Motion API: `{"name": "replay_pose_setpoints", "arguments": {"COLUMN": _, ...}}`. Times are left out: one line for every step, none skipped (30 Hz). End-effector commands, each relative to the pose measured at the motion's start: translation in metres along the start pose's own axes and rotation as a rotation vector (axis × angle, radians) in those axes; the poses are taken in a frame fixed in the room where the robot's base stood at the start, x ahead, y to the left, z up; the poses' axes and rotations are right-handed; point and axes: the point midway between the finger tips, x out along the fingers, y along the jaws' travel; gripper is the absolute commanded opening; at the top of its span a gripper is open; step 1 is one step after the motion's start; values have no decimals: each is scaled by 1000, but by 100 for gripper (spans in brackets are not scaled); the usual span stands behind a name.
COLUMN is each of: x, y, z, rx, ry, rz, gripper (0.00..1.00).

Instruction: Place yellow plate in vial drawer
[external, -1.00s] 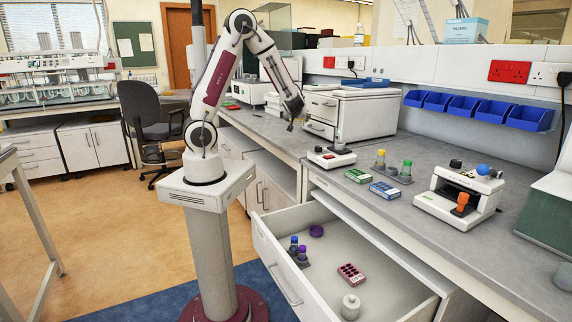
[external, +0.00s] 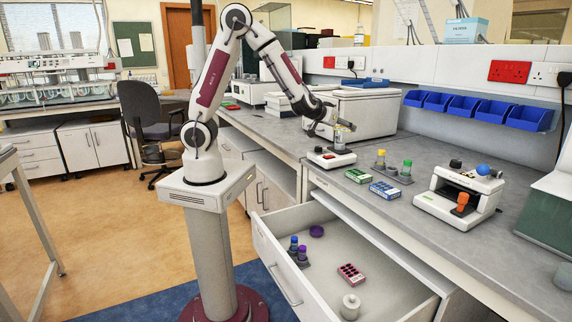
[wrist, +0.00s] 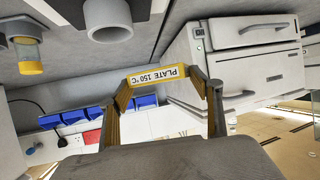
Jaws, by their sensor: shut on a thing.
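My gripper (wrist: 162,82) is shut on the yellow plate (wrist: 159,76), a small yellow bar lettered "PLATE 150 °C". It spans between my two fingertips in the wrist view. In the external view my gripper (external: 328,127) is raised over the bench near a small white device; the plate cannot be made out there. The open drawer (external: 281,284) is below the bench at the front, apart from my gripper. It holds a rack with blue- and purple-capped vials (external: 298,251), a purple disc (external: 317,231), a pink block with holes (external: 350,273) and a white bottle (external: 350,306).
The small white device (external: 331,158), a green block (external: 358,176), a blue block (external: 385,190) and a rack of capped vials (external: 393,173) stand on the bench. A larger white instrument (external: 457,198) is at right. The drawer floor has free room between its contents.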

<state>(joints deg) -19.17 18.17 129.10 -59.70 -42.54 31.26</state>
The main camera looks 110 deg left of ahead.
Motion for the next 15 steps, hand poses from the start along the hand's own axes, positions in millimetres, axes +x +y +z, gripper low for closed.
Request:
{"name": "replay_pose_setpoints", "arguments": {"x": -7, "y": 20, "z": 2, "rx": 22, "ry": 1, "rz": 45, "gripper": 45}}
{"name": "replay_pose_setpoints", "arguments": {"x": -11, "y": 30, "z": 4, "rx": 34, "ry": 1, "rz": 70, "gripper": 45}}
{"name": "replay_pose_setpoints", "arguments": {"x": -16, "y": 44, "z": 6, "rx": 50, "ry": 1, "rz": 103, "gripper": 45}}
{"name": "replay_pose_setpoints", "arguments": {"x": -20, "y": 54, "z": 8, "rx": 61, "ry": 0, "rz": 128, "gripper": 45}}
{"name": "replay_pose_setpoints", "arguments": {"x": -24, "y": 64, "z": 10, "rx": 74, "ry": 0, "rz": 153, "gripper": 45}}
{"name": "replay_pose_setpoints", "arguments": {"x": -31, "y": 77, "z": 13, "rx": 90, "ry": 1, "rz": 186, "gripper": 45}}
{"name": "replay_pose_setpoints", "arguments": {"x": -36, "y": 87, "z": 15, "rx": 102, "ry": 1, "rz": 211, "gripper": 45}}
{"name": "replay_pose_setpoints", "arguments": {"x": -41, "y": 97, "z": 17, "rx": 113, "ry": 0, "rz": 236, "gripper": 45}}
{"name": "replay_pose_setpoints", "arguments": {"x": -48, "y": 110, "z": 21, "rx": 129, "ry": 0, "rz": 268, "gripper": 45}}
{"name": "replay_pose_setpoints", "arguments": {"x": -53, "y": 119, "z": 23, "rx": 142, "ry": 1, "rz": 293, "gripper": 45}}
{"name": "replay_pose_setpoints", "arguments": {"x": -59, "y": 128, "z": 26, "rx": 153, "ry": 1, "rz": 317, "gripper": 45}}
{"name": "replay_pose_setpoints", "arguments": {"x": -67, "y": 140, "z": 30, "rx": 169, "ry": 1, "rz": 350, "gripper": 45}}
{"name": "replay_pose_setpoints", "arguments": {"x": -73, "y": 149, "z": 32, "rx": 181, "ry": 1, "rz": 374, "gripper": 45}}
{"name": "replay_pose_setpoints", "arguments": {"x": -79, "y": 158, "z": 36, "rx": 193, "ry": 0, "rz": 399, "gripper": 45}}
{"name": "replay_pose_setpoints", "arguments": {"x": -88, "y": 170, "z": 40, "rx": 208, "ry": 0, "rz": 431, "gripper": 45}}
